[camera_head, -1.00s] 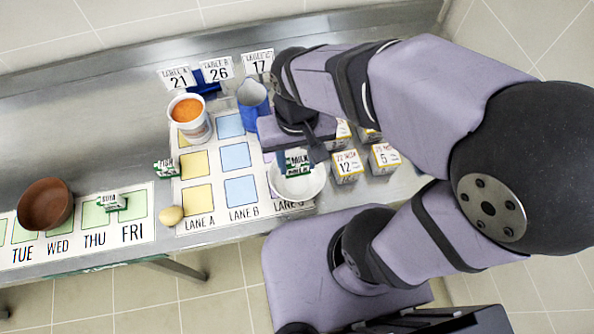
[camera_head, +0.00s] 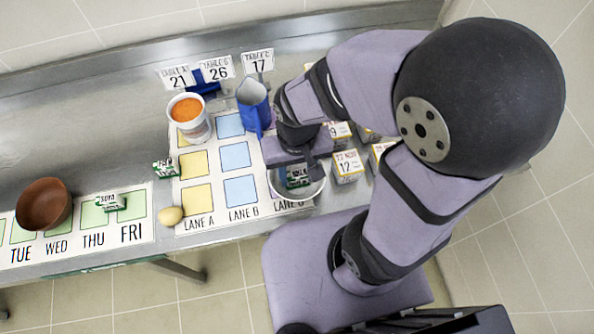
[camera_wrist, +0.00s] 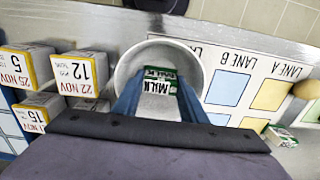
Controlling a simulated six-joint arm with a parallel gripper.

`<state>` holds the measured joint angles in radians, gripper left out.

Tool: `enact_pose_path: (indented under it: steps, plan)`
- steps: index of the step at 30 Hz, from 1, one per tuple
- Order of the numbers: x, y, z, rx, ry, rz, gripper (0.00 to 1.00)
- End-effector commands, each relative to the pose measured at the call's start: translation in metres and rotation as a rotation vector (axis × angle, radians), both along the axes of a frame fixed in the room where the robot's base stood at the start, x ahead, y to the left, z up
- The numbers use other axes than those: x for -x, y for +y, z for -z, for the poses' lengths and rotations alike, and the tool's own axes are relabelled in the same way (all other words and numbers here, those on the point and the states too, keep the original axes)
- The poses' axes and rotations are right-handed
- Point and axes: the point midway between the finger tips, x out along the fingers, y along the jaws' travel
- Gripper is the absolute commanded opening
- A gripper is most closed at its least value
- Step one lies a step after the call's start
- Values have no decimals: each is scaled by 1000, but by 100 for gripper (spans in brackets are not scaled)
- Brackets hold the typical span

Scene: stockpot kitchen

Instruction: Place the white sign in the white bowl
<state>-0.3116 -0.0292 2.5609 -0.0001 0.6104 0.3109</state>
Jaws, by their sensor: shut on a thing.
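A small white-and-green sign reading MILK (camera_wrist: 160,76) is between the two blue fingers of my gripper (camera_wrist: 160,98) in the wrist view. My gripper (camera_head: 297,178) is shut on it. The white bowl (camera_wrist: 126,66) surrounds the sign in the wrist view, so the sign is over or inside the bowl's opening. In the head view the white bowl (camera_head: 316,189) sits at the front of lane C, partly covered by my gripper, and the sign (camera_head: 298,172) shows within its rim. I cannot tell whether the sign touches the bowl's bottom.
Date-marked boxes (camera_head: 347,166) stand close to the bowl's right. A blue pitcher (camera_head: 253,104) and an orange-filled tub (camera_head: 189,118) stand behind. An egg (camera_head: 171,215), a SOYA sign (camera_head: 111,202) and a brown bowl (camera_head: 44,204) lie to the left. Lane B's squares are bare.

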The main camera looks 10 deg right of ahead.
Motion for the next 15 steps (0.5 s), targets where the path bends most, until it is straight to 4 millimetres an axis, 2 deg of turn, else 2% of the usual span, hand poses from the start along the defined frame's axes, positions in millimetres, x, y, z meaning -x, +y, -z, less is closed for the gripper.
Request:
enact_pose_path:
  steps: [6, 7, 8, 15]
  plan:
    - [0, 0, 4, 0, -1, 0, 13]
    - [0, 0, 4, 0, -1, 0, 41]
    - [0, 0, 3, 0, -1, 0, 46]
    - [0, 0, 3, 0, -1, 0, 46]
